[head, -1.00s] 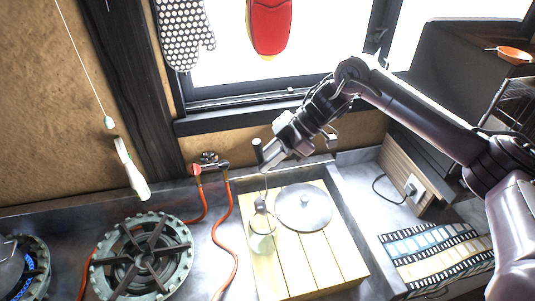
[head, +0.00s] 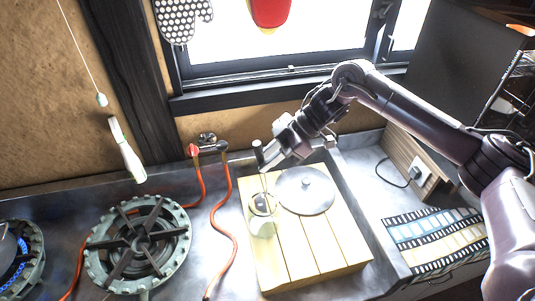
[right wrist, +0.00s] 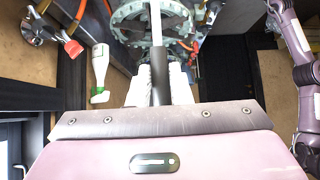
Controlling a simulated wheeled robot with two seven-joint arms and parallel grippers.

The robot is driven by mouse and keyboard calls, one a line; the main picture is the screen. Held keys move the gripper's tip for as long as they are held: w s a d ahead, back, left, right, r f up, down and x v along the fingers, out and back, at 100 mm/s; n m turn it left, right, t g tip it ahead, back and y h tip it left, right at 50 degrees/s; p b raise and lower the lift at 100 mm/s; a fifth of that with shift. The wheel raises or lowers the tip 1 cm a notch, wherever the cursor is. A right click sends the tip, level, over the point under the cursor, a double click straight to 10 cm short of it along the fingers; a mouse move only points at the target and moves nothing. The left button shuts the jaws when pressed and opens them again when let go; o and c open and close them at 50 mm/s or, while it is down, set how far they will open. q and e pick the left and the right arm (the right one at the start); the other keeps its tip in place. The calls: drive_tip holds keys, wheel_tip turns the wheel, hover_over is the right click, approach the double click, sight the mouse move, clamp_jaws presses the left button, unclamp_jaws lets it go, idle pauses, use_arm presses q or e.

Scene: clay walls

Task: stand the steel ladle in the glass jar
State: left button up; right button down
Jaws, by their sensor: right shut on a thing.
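The glass jar (head: 262,228) stands upright on a pale slatted wooden board (head: 318,262). My right gripper (head: 268,156) is above the jar, shut on the dark handle of the steel ladle (head: 264,183). The ladle hangs nearly upright, with its bowl down at the jar's mouth. The bowl appears inside the rim, but its exact depth is hard to tell through the glass. In the right wrist view, the black handle of the ladle (right wrist: 160,82) sits between the pale fingers of the gripper (right wrist: 153,90). The jar cannot be made out there. My left gripper is not in view.
A round metal lid (head: 306,196) lies on the board, right of the jar. A gas burner (head: 138,250) and orange hoses (head: 222,225) are to the left. The window wall is behind. A film-strip-patterned cloth (head: 432,238) lies at the right.

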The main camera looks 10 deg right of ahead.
drive_tip(key=shift+f+b, duration=0.8)
drive_tip(key=shift+f, duration=1.05)
drive_tip(key=c, duration=1.2)
unclamp_jaws()
drive_tip(key=shift+c, duration=0.2)
drive_tip(key=shift+d, duration=0.1)
drive_tip(key=b+v, duration=0.3)
drive_tip(key=v, duration=0.4)
drive_tip(key=shift+d+r, duration=0.2)
drive_tip(key=shift+r, duration=0.05)
